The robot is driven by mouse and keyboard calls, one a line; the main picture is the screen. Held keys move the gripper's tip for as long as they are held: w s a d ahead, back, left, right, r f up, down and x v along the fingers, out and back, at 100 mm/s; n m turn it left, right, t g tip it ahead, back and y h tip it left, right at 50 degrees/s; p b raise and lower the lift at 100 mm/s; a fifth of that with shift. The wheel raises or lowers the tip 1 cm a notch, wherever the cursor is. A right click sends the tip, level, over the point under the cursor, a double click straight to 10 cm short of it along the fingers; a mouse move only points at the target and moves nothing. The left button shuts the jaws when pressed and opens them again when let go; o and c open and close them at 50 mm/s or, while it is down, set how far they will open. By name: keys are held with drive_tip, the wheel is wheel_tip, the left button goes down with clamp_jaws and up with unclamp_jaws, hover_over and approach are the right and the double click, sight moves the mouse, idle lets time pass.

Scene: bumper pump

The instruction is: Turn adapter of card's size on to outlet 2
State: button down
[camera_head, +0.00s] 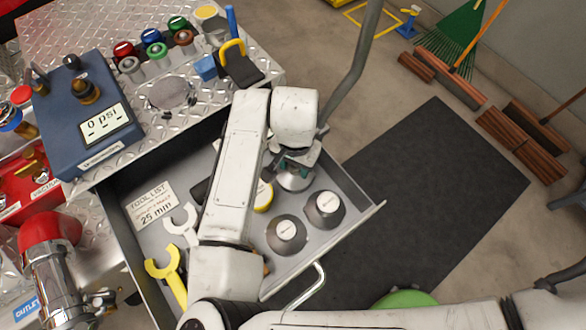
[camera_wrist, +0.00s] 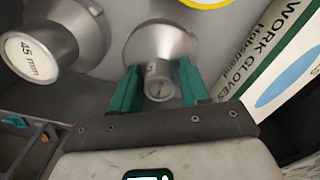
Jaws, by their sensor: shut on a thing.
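A tool list card (camera_head: 155,203) reading what looks like 25 mm lies in the open drawer (camera_head: 120,222). My gripper (camera_head: 295,160) is over the drawer's far right part. In the wrist view, its green fingers (camera_wrist: 157,82) are shut on the narrow neck of a grey flared adapter (camera_wrist: 160,45). I cannot read a size on it, or tell whether it touches the drawer floor. Beside it is an adapter marked 45 mm (camera_wrist: 60,42). In the head view, two adapters (camera_head: 286,234) (camera_head: 324,209) stand nearer the front. An OUTLET label (camera_head: 25,308) is at lower left; its number is not readable.
A work gloves box (camera_wrist: 275,55) stands close right of my gripper in the wrist view. A red-topped pipe (camera_head: 50,232) is at left.

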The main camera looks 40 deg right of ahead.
drive_tip(key=shift+r+p, duration=3.25)
drive_tip(key=shift+r, duration=0.85)
